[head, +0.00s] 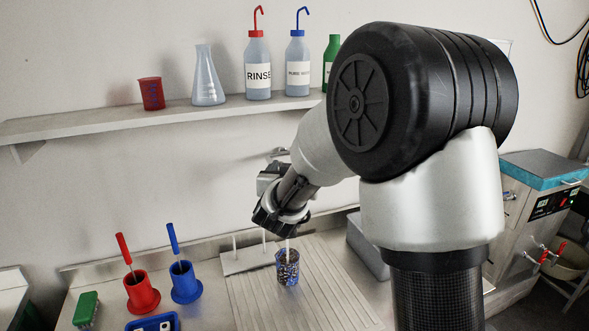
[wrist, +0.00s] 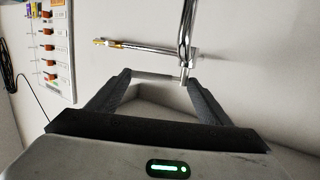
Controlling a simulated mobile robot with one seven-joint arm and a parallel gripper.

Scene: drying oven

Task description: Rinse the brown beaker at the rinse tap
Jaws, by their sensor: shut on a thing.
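My gripper (head: 268,215) is in front of the wall by the rinse tap (head: 278,153). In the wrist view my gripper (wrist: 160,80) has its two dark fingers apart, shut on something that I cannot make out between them. The chrome tap spout (wrist: 185,45) ends close by the right fingertip, and a brass-tipped lever (wrist: 112,43) reaches left. A beaker (head: 288,269) with dark, speckled brown and blue colouring is below my gripper over the ribbed drainboard. A thin pale upright shows at its mouth. I cannot tell whether this is the brown beaker.
A peg rack (head: 248,260) is beside the beaker on the ribbed drainboard (head: 325,295). Red (head: 142,294) and blue (head: 185,284) holders with brushes stand left. A shelf (head: 90,126) with bottles and a flask runs above. A steel machine (head: 535,200) is at the right.

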